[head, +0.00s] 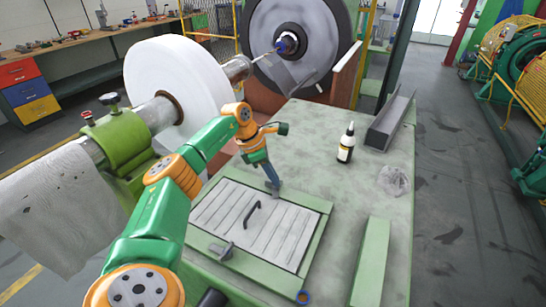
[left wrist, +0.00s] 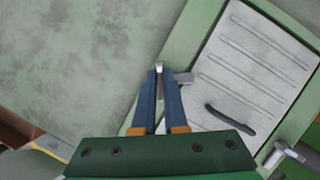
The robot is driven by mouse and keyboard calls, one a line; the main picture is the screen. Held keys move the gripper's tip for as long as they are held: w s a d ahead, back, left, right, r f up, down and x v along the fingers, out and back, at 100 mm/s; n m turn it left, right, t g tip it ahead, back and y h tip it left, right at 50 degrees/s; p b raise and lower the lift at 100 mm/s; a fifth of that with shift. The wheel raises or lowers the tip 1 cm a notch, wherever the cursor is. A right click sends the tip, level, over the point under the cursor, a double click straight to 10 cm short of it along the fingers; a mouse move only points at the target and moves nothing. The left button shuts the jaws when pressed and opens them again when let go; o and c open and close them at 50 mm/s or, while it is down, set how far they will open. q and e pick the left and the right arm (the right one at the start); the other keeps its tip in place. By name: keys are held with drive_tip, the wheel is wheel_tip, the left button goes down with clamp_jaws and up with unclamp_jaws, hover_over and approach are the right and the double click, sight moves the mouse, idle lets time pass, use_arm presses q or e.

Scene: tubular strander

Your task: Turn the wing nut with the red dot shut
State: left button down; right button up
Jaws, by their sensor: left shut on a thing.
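My left gripper (head: 272,186) points down at the far edge of a green-framed hatch with a ribbed pale lid (head: 235,218). In the left wrist view its blue-grey fingers (left wrist: 160,72) are shut on a small grey metal wing nut (left wrist: 184,80), which lies partly hidden between and beside the fingertips. A second grey wing nut (head: 221,250) sits at the near left edge of the lid; it also shows in the left wrist view (left wrist: 289,154). I cannot make out a red dot on either nut. My right gripper is not in view.
A black handle (head: 252,214) stands up from the lid. A big white reel (head: 176,95) stands behind my left arm.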

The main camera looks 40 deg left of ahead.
use_arm(q)
drive_tip(key=shift+m+g+h+b, duration=0.35)
drive_tip(key=shift+m+b, duration=0.3)
drive_tip(key=shift+m, duration=0.85)
drive_tip(key=shift+m+g, duration=0.25)
drive_tip(key=shift+m, duration=0.15)
drive_tip(key=c, duration=1)
unclamp_jaws()
drive_tip(key=shift+o, duration=0.2)
